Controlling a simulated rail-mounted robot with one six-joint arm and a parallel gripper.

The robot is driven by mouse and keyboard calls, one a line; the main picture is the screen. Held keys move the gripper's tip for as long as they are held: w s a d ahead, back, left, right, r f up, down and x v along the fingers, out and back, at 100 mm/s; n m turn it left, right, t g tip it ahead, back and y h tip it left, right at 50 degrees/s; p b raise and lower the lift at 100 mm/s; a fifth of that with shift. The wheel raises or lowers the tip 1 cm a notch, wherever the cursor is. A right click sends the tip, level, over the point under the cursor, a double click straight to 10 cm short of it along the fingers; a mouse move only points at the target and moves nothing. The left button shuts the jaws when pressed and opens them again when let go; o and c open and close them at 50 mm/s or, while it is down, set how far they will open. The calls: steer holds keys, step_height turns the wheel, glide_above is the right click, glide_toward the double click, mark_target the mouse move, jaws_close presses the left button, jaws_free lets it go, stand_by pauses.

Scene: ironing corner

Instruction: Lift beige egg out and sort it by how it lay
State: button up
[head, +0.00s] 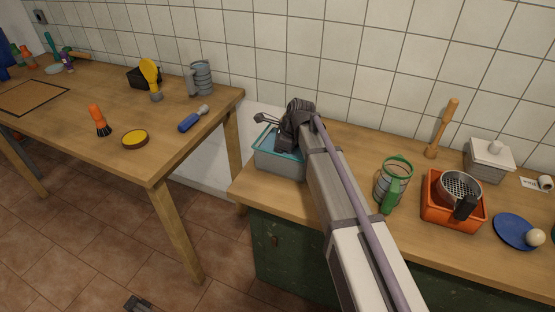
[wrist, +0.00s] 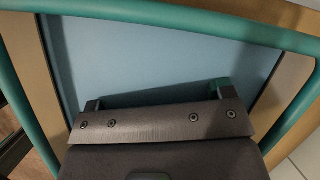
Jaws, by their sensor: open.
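My gripper (head: 283,137) is over the grey container with a teal rim (head: 272,162) at the left end of the right-hand counter. In the wrist view my gripper (wrist: 156,98) is open, its two fingers wide apart above the pale blue inside of the container (wrist: 140,55). No egg shows between the fingers. The near part of the inside is hidden by my gripper. A small round beige thing (head: 536,238) sits at the right edge of a blue dish (head: 512,232); I cannot tell whether it is the egg.
A green-handled jar (head: 392,183), an orange tray (head: 437,211) with a metal strainer (head: 461,187), a wooden pestle-like tool (head: 443,130) and a lidded box (head: 488,160) stand on the counter. A separate wooden table (head: 170,160) at left holds several tools.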

steer(key=shift+r, duration=0.1)
steer(key=c, duration=0.7)
